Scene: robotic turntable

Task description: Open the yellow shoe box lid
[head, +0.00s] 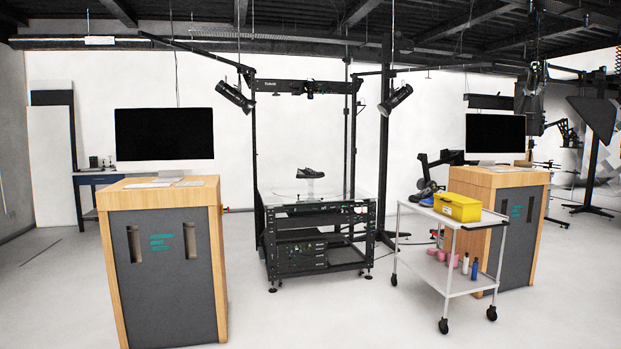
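The yellow shoe box (457,208) sits on the top shelf of a white trolley at the right in the head view. Its yellow lid (469,199) looks closed on top, with a small dark mark on the box's front. My gripper and arm are not in the picture, so nothing shows near the box.
The white wheeled trolley (449,235) has bottles and pink items on its lower shelf. A wooden desk (513,238) with a monitor stands close behind it. A turntable (318,198) with a black shoe stands in the middle. Another desk (165,265) is left. Floor between is clear.

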